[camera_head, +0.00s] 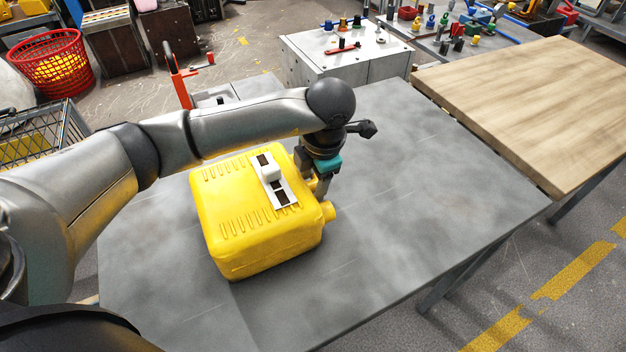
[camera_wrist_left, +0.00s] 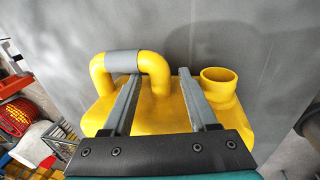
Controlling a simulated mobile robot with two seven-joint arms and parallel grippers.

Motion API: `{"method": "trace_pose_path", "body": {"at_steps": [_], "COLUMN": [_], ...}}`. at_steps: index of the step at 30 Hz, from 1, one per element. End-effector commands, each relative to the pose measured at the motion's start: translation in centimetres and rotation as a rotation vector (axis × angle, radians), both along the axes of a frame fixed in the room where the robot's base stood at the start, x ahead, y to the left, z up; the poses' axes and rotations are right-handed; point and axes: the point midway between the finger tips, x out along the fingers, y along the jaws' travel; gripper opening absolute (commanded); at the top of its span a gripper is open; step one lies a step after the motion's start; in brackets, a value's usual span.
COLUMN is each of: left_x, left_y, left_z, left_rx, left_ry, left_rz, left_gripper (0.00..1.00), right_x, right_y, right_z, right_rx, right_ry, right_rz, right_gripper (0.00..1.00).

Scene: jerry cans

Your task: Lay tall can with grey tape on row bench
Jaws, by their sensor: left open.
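The tall yellow can (camera_head: 225,225) lies on its side on the grey bench (camera_head: 400,215), with a black-and-white marked strip on its upper face. Its spout (camera_head: 330,212) points right. In the left wrist view, grey tape (camera_wrist_left: 121,62) wraps the can's looped handle (camera_wrist_left: 157,68), and the round spout (camera_wrist_left: 219,77) is to the right. My left gripper (camera_head: 322,185) is at the can's handle end. In the wrist view its fingers (camera_wrist_left: 158,82) are apart, with one handle leg appearing between them; contact cannot be told. My right gripper is out of view.
A wooden-topped table (camera_head: 540,100) adjoins the bench on the right. A grey cabinet (camera_head: 345,65) with small items stands behind. A red basket (camera_head: 48,65) and a wire cart (camera_head: 38,135) are at left. The bench's right part is clear.

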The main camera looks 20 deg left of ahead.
Motion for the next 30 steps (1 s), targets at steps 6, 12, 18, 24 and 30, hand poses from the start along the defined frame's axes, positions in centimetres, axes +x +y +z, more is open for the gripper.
{"method": "trace_pose_path", "body": {"at_steps": [6, 12, 18, 24, 30], "left_x": [-0.3, -0.8, -1.2, -1.3, -1.3], "left_y": [-0.7, -1.4, -1.9, -2.0, -2.0], "left_z": [4.0, 8.3, 11.0, 11.8, 11.8], "left_rx": [-0.001, -0.001, -0.002, 0.000, 0.000], "left_ry": [-0.005, -0.005, -0.002, 0.000, 0.000], "left_rz": [-0.002, -0.003, -0.002, 0.000, 0.000], "left_gripper": [0.59, 0.59, 0.59, 0.59, 0.59], "right_x": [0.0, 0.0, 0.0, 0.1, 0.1], "right_y": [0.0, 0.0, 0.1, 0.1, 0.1], "right_z": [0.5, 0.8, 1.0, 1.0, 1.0], "right_rx": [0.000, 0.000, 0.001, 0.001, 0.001], "right_ry": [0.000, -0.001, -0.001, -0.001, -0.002], "right_rz": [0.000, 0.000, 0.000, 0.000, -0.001], "right_gripper": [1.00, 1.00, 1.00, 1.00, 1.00]}}
